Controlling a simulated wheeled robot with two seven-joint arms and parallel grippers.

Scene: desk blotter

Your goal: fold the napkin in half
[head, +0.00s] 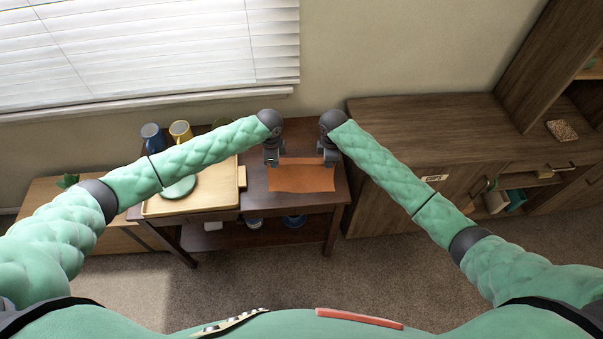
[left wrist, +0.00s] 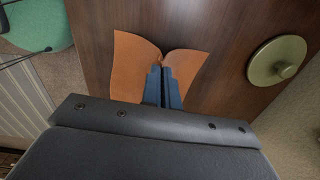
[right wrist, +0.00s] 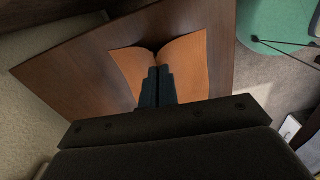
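The orange napkin (head: 302,178) lies on the dark wooden table (head: 256,199), with its near part flat. My left gripper (head: 273,163) is at its far left corner and my right gripper (head: 328,160) at its far right corner. In the left wrist view the fingers (left wrist: 163,72) are shut on the napkin (left wrist: 133,70), whose cloth puckers at the tips. In the right wrist view the fingers (right wrist: 156,73) are also shut on the napkin (right wrist: 188,65), with the cloth creased between them. The far edge is partly hidden by the grippers in the head view.
A round knobbed lid (left wrist: 276,62) lies near my left gripper. A wooden cabinet (head: 430,120) stands at right.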

